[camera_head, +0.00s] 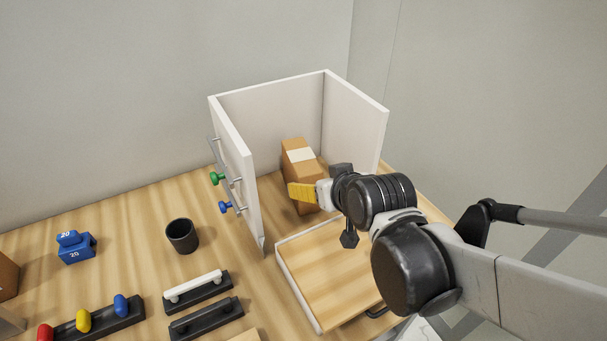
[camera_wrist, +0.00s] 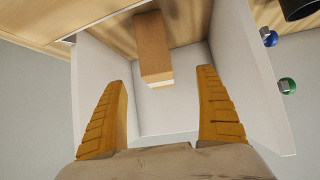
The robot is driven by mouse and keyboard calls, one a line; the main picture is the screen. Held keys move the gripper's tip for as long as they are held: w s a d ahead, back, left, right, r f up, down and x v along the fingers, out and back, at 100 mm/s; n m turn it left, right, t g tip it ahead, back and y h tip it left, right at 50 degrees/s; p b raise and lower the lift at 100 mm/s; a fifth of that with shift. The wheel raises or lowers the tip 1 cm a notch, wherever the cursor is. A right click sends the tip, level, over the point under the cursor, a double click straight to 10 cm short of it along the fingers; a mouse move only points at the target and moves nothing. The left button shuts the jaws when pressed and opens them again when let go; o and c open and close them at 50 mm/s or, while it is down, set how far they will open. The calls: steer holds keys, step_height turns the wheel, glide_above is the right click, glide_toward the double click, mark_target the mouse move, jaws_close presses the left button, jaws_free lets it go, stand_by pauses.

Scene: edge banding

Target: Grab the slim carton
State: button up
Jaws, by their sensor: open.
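The slim carton (camera_head: 298,160) is a brown box with a pale label, standing upright inside a white open-topped enclosure (camera_head: 229,140) on the table. My gripper (camera_head: 303,192) is at the enclosure's open front, just in front of the carton, and hides part of its lower right side. In the wrist view the carton (camera_wrist: 153,50) shows between and beyond my two yellow fingers, nearer the left-right middle. My gripper (camera_wrist: 163,110) is open with nothing between the fingertips. No contact with the carton shows.
A wooden panel with a white edge (camera_head: 325,270) lies before the enclosure. Green (camera_head: 216,178) and blue (camera_head: 225,207) knobs stick out of its left wall. A black cup (camera_head: 182,236), blue weights (camera_head: 75,247) and black handle racks (camera_head: 205,318) stand to the left.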

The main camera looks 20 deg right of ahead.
mark_target(303, 159)
steer(key=w+f+t, duration=0.1)
steer(key=w, duration=0.2)
steer(key=w+f+t+b, duration=0.1)
steer(key=w, duration=0.2)
steer(key=w+f+t+b, duration=0.1)
steer(key=w, duration=0.3)
steer(key=shift+d, duration=0.35)
steer(key=shift+b+x, duration=1.15)
steer(key=shift+x, duration=1.65)
steer(key=shift+r, duration=0.25)
steer(key=c, duration=1.5)
